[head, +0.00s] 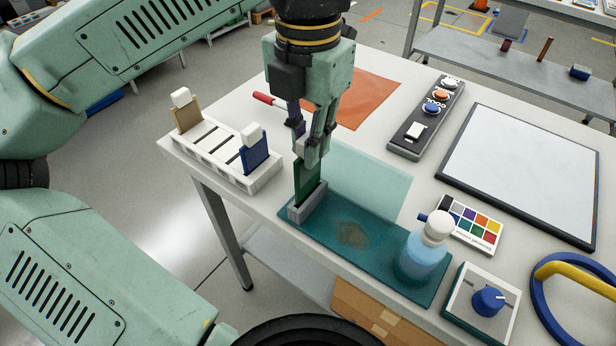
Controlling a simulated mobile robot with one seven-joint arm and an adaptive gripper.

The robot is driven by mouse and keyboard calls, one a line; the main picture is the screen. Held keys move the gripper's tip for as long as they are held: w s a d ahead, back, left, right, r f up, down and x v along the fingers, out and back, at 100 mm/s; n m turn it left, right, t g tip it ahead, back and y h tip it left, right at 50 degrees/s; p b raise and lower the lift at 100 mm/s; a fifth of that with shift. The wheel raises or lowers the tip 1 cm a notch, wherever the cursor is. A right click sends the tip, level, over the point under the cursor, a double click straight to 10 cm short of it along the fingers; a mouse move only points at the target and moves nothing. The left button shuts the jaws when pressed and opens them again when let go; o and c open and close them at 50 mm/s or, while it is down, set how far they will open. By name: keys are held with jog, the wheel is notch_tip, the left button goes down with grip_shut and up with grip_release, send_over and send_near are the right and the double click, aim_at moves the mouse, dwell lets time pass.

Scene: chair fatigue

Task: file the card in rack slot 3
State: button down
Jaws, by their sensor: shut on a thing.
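My gripper (311,153) points down and is shut on the top of a dark green card (303,183). The card stands upright with its lower end in or right behind a small grey holder (308,206); its bottom edge is hidden. The white rack (268,178) lies to the left of my gripper, apart from it. A tan card (188,117) with a white tab stands at the rack's far left end. A blue card (256,156) with a white tab stands near its right end. Dark slots between them look empty; slot numbers are not readable.
A red-handled tool (265,99) lies behind the rack, near an orange sheet (370,97). A button panel (427,118) and whiteboard (525,170) stand farther right.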

jog(key=shift+r, duration=0.2)
jog(key=shift+r+p, duration=1.5)
jog(key=shift+r, duration=0.55)
jog(key=shift+s+f, duration=0.1)
